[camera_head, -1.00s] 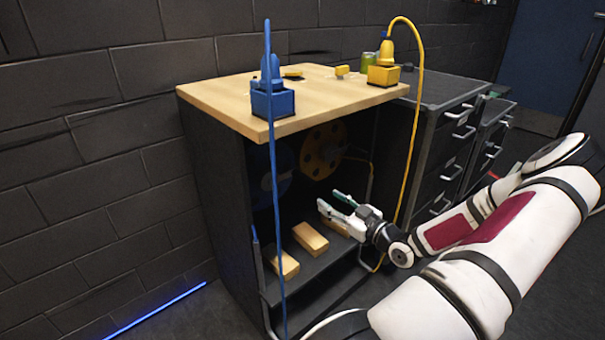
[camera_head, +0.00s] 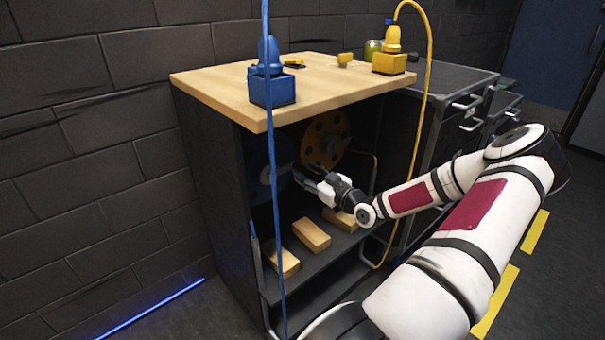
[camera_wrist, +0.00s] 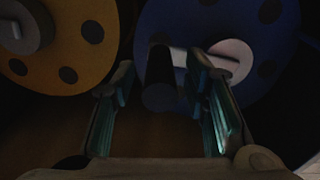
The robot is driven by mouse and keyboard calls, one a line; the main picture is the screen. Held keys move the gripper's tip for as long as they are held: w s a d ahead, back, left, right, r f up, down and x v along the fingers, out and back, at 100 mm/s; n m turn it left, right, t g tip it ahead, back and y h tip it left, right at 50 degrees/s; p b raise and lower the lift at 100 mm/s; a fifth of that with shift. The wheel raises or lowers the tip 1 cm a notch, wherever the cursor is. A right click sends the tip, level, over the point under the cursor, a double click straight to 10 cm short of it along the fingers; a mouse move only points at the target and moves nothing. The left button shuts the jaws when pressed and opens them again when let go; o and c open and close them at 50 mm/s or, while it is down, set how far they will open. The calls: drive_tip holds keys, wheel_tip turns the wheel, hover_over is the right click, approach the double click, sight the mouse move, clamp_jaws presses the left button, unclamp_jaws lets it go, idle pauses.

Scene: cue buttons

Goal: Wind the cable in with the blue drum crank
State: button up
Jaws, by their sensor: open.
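The blue drum (camera_head: 258,170) sits inside the dark cabinet under the wooden top, partly in shadow. It also shows large and dark in the wrist view (camera_wrist: 270,35), with a pale crank arm (camera_wrist: 212,62) and a dark cylindrical handle (camera_wrist: 160,82). My gripper (camera_head: 303,178) reaches into the cabinet in front of the drums. In the wrist view its fingers (camera_wrist: 160,70) are open, one on each side of the handle, with gaps visible. The blue cable (camera_head: 274,190) runs down past the cabinet front, by the blue plug (camera_head: 268,50) in its blue box (camera_head: 271,88).
The yellow drum (camera_head: 325,140) is beside the blue one, close to a finger in the wrist view. Wooden blocks (camera_head: 311,234) lie on the shelf below. A yellow cable (camera_head: 422,130) hangs at the cabinet's right. Dark drawers (camera_head: 450,130) stand right of it.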

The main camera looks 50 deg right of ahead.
drive_tip(key=shift+x, duration=1.25)
clamp_jaws()
drive_tip(key=shift+a+f+m, duration=0.15)
drive_tip(key=shift+f+m, duration=1.05)
drive_tip(key=shift+m, duration=0.3)
drive_tip(key=w+a+f+m+p, duration=0.1)
drive_tip(key=a+f+m, duration=0.5)
drive_tip(key=m, duration=0.7)
drive_tip(key=shift+w+a+f+m+p, duration=0.35)
drive_tip(key=shift+a+f+m+p, duration=0.05)
drive_tip(key=shift+a, duration=0.45)
